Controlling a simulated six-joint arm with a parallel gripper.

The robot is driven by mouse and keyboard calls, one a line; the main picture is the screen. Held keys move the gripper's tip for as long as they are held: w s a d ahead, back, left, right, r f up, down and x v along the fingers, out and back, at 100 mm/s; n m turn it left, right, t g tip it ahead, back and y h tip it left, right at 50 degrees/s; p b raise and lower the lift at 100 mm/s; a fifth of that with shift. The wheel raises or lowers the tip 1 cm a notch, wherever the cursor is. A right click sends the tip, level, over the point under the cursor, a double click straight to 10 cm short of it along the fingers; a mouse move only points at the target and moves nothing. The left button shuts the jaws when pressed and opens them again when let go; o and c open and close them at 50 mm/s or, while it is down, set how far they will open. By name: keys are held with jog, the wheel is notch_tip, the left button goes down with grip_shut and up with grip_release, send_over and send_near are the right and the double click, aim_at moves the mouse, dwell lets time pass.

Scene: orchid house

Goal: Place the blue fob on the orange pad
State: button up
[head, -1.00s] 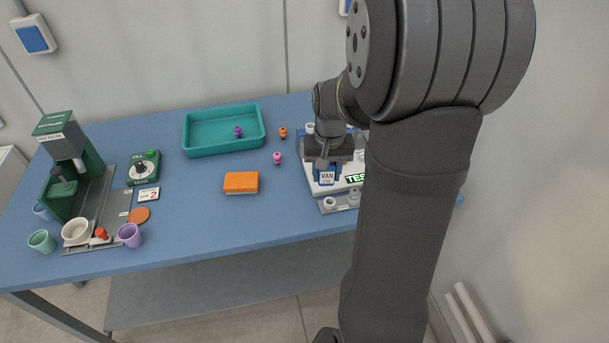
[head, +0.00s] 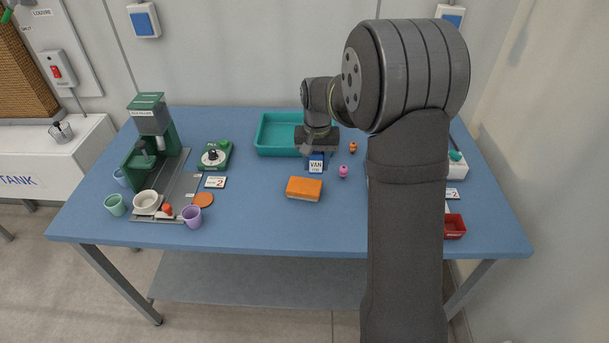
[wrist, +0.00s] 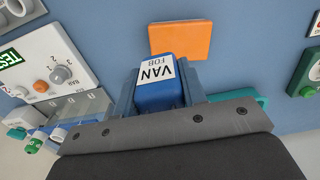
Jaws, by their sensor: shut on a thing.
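The blue fob (head: 316,167), with a white label reading VAN FOB, is held in my gripper (head: 315,150). In the wrist view the fob (wrist: 160,92) sits between the two jaws, label facing the camera. The rectangular orange pad (head: 304,189) lies on the table, a short way nearer the camera than the fob in the head view.
A teal tray (head: 275,135) is behind my gripper. A pink peg (head: 343,172) and an orange peg (head: 353,147) stand to the right. A round orange disc (head: 203,200) lies near the purple cup (head: 192,217). The test board (wrist: 45,70) shows left in the wrist view.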

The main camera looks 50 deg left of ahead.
jog(key=a, duration=0.1)
jog(key=s+a+f, duration=0.1)
jog(key=a+f, duration=0.1)
jog(key=shift+s, duration=0.25)
jog(key=shift+f, duration=2)
jog(key=o, duration=1)
jog(key=shift+f, duration=0.15)
notch_tip(320, 180, up, 12)
jog(key=shift+r, duration=0.2)
